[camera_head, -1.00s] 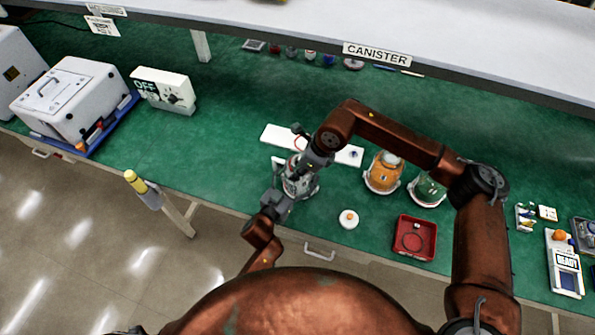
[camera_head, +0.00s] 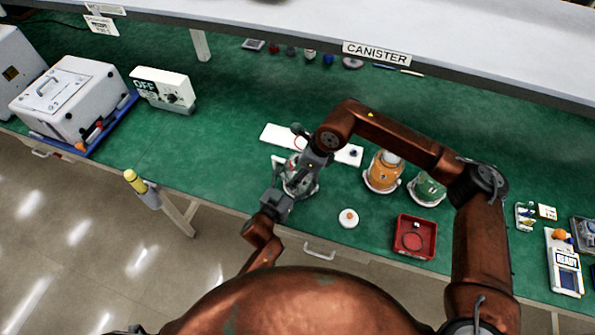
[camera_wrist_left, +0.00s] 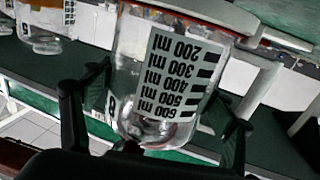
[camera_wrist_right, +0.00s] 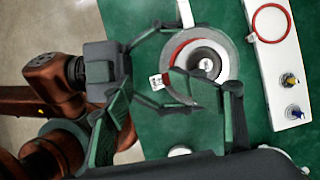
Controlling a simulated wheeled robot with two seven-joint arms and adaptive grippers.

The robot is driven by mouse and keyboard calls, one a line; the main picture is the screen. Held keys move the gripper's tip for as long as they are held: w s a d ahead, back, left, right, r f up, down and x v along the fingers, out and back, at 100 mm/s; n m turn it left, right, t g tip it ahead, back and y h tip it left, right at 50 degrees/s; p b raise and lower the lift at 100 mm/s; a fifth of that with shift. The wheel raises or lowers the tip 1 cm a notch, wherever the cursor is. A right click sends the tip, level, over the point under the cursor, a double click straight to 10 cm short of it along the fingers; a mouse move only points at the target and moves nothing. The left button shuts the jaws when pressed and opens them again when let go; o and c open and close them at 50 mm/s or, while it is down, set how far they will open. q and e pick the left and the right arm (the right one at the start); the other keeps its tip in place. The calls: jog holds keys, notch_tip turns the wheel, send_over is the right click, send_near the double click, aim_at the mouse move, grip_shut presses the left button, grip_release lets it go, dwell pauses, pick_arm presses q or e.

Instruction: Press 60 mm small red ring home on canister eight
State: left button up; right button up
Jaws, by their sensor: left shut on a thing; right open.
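The clear canister (camera_head: 300,181) stands upright near the bench's front edge. In the left wrist view the canister (camera_wrist_left: 165,80) shows a millilitre scale and a partly visible label that looks like an 8. My left gripper (camera_wrist_left: 155,125) is shut around its body, a finger on each side; it also shows in the head view (camera_head: 280,200). In the right wrist view a red ring (camera_wrist_right: 179,47) shows as an arc at the canister's top. Its lower part is hidden; I cannot tell whether it is fully seated. My right gripper (camera_wrist_right: 165,90) is open above the canister.
A white board (camera_wrist_right: 275,75) beside the canister holds a larger red ring (camera_wrist_right: 271,22) and small knobs. Orange (camera_head: 383,170) and green (camera_head: 429,188) canisters stand to the right. A red tray (camera_head: 433,225) and a white round piece (camera_head: 348,218) lie near the front edge.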

jog(key=shift+r, duration=0.1)
dwell(0.4)
jog(key=shift+s+a, duration=0.3)
jog(key=shift+s, duration=0.65)
jog(key=shift+s+a, duration=0.3)
jog(key=shift+s, duration=0.65)
jog(key=shift+s, duration=0.15)
jog(key=shift+r, duration=0.1)
notch_tip(320, 180, up, 7)
jog(key=shift+r, duration=0.15)
dwell(0.6)
jog(key=shift+c, duration=0.4)
